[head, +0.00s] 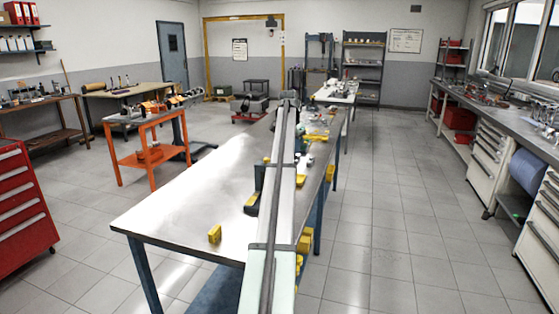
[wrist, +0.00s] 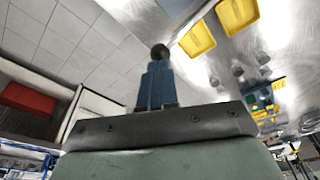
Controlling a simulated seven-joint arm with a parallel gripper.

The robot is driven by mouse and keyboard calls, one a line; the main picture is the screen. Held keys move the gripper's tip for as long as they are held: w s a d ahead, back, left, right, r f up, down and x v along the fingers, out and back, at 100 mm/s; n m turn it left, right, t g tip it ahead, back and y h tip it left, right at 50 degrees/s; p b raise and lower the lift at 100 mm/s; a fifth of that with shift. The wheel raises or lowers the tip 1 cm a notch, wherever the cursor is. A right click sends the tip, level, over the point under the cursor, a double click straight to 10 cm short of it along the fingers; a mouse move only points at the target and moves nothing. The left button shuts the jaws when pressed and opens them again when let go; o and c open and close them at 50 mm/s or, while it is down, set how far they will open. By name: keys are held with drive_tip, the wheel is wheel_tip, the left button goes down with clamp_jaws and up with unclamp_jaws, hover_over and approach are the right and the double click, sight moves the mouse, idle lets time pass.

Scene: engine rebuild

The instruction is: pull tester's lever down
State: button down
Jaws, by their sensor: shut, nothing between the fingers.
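My gripper (wrist: 159,66) shows in the wrist view with its two blue fingers closed together and nothing between them. A dark round knob (wrist: 160,51), which looks like the end of the tester's lever, appears right at the fingertips. I cannot tell whether the fingers touch it. A dark body (wrist: 174,8) at the top edge may be part of the tester; most of it is out of view. In the head view my outstretched arm hides the gripper and the lever. A dark upright piece (head: 259,177) stands beside the arm on the bench; I cannot tell if it is the tester.
The long metal bench (head: 185,205) has a clear left front area. A yellow block (head: 215,234) stands near its front edge. Yellow bins (wrist: 198,40) and small metal parts lie on the bench in the wrist view. An orange cart (head: 150,150) stands to the left; open floor lies right.

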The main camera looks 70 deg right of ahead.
drive_tip(key=shift+r, duration=1.9)
